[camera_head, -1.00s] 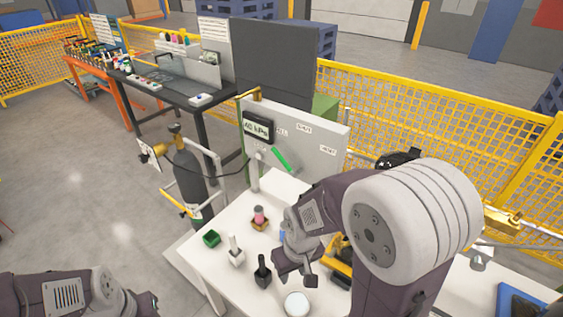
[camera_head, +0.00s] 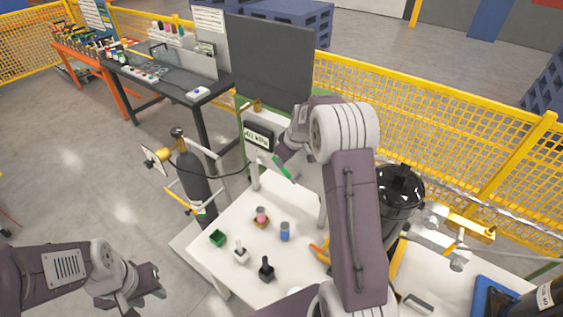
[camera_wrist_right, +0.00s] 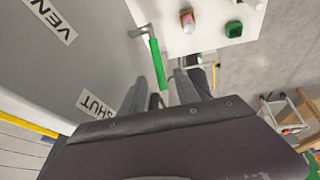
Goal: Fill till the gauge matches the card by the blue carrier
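The gauge (camera_head: 259,137) is a dark display on the panel in the head view; its figures are too small to read surely. A green lever (camera_head: 281,168) sticks out of the panel. In the right wrist view, the green lever (camera_wrist_right: 157,62) has its free end between the fingers of my right gripper (camera_wrist_right: 160,92), which stand apart on either side. SHUT and VENT labels show there. My left gripper (camera_head: 148,286) is at the lower left, away from the table. A small blue cylinder (camera_head: 285,232) stands on the white table. I cannot make out the card.
A green block (camera_head: 217,238), a white piece (camera_head: 241,252), a black piece (camera_head: 266,269) and a pink-topped piece (camera_head: 261,217) stand on the white table (camera_head: 228,271). A gas cylinder (camera_head: 194,180) stands at its left. A black pot (camera_head: 398,190) and yellow fence lie to the right.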

